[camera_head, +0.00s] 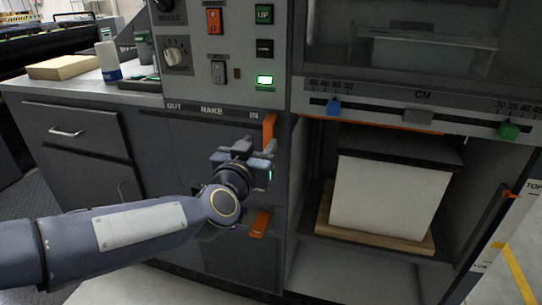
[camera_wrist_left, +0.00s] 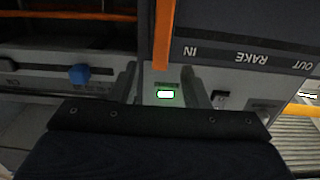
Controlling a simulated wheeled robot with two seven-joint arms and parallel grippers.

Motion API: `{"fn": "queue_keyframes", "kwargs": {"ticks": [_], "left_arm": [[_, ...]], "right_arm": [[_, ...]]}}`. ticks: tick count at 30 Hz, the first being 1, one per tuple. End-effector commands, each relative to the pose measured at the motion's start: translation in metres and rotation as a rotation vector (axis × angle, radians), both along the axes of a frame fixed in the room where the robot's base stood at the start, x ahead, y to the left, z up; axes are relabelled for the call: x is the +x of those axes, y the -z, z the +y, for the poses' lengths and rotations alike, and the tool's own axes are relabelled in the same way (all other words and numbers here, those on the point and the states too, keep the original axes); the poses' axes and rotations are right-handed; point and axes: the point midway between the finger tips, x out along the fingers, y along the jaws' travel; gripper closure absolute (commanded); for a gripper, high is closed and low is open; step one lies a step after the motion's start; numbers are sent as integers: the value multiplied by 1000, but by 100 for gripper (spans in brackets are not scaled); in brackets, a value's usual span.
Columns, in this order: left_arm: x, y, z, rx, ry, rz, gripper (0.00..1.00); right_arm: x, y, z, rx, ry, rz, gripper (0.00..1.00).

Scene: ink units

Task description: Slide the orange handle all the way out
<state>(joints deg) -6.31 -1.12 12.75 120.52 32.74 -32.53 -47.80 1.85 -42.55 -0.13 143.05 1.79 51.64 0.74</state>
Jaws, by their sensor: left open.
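The orange handle (camera_head: 268,132) stands upright at the IN end of the RAKE slot on the grey machine front. In the left wrist view, which is upside down, the handle (camera_wrist_left: 163,36) is a vertical orange bar lined up between the two fingers. My left gripper (camera_head: 256,155) is open and empty, just below and in front of the handle in the head view. Its fingers also show in the left wrist view (camera_wrist_left: 161,88), on either side of the handle's line. I cannot tell whether they touch it. The handle's lower part is hidden by the gripper in the head view. My right gripper is out of view.
A second orange handle (camera_head: 260,223) sits lower on the same panel, close to my left wrist. To the right is an open bay with a white stack (camera_head: 385,198) on a wooden board. Blue (camera_head: 333,107) and green (camera_head: 508,131) sliders sit on the CM scale above.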

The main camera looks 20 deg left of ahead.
Motion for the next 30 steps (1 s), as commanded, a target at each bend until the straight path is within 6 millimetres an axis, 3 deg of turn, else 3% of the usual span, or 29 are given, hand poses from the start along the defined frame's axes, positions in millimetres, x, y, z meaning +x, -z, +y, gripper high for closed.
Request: {"fn": "queue_keyframes", "kwargs": {"ticks": [16,27,30], "left_arm": [[71,1,-2,1,-8,-4,58],[79,0,-2,2,-8,-5,58],[79,0,-2,2,-8,-5,69]], "right_arm": [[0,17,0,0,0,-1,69],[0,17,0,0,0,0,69],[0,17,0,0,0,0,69]]}}
